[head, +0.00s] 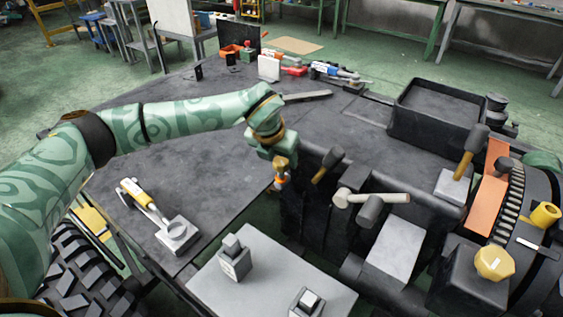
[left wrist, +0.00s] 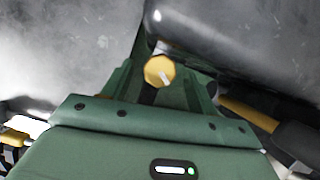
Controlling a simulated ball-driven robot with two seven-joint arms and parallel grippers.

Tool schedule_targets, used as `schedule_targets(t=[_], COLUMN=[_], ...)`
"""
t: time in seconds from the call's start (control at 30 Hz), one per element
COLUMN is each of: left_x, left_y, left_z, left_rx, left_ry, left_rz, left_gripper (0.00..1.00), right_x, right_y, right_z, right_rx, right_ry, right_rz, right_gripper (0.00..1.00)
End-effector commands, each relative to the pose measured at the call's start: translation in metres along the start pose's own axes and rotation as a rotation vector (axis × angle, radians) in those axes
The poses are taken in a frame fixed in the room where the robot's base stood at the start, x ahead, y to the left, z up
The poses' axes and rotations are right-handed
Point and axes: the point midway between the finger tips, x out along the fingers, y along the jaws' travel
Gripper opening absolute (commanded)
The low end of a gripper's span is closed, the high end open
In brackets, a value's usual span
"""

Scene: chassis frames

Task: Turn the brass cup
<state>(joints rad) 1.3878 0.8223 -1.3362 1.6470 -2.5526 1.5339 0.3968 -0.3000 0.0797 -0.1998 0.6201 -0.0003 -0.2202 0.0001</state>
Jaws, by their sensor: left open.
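A round brass-coloured cup (left wrist: 155,66) with a pale pin shows at the jaws in the left wrist view. My left gripper (head: 281,182) points down in the head view, above the edge of the dark chassis deck. In the left wrist view its open green jaws (left wrist: 152,92) are at the cup; whether they touch it is hard to tell. In the head view only a small orange-yellow patch shows there, mostly hidden by the gripper. Another yellow cup-like piece (head: 545,214) stands at the far right. My right gripper is not in view.
A grey table (head: 205,285) with small blocks is in front. A black bin (head: 435,110) stands behind right.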

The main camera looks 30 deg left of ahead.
Motion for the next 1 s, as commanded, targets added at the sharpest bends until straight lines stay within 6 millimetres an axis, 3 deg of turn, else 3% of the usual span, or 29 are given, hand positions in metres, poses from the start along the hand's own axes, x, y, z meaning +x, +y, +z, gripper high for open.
schedule_targets(t=[0.1, 0.4, 0.43, 0.6, 1.0], left_x=[0.0111, 0.0121, 0.0121, 0.0121, 0.0101], left_y=[-0.0001, -0.0001, -0.0001, -0.0001, 0.0010], left_z=[-0.0007, 0.0003, 0.0003, 0.0002, 0.0009], left_rx=[0.000, 0.000, 0.000, 0.000, 0.059], left_ry=[0.002, -0.001, -0.001, 0.000, -0.001], left_rz=[0.000, 0.000, 0.000, 0.000, -0.025], left_gripper=[0.59, 0.59, 0.56, 0.14, 0.14], right_x=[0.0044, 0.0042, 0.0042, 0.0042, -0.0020], right_y=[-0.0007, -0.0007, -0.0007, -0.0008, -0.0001], right_z=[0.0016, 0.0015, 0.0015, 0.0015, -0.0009], right_rx=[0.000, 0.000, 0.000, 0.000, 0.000], right_ry=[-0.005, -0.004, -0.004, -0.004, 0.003], right_rz=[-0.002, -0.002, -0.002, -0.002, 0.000], right_gripper=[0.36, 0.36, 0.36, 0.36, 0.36])
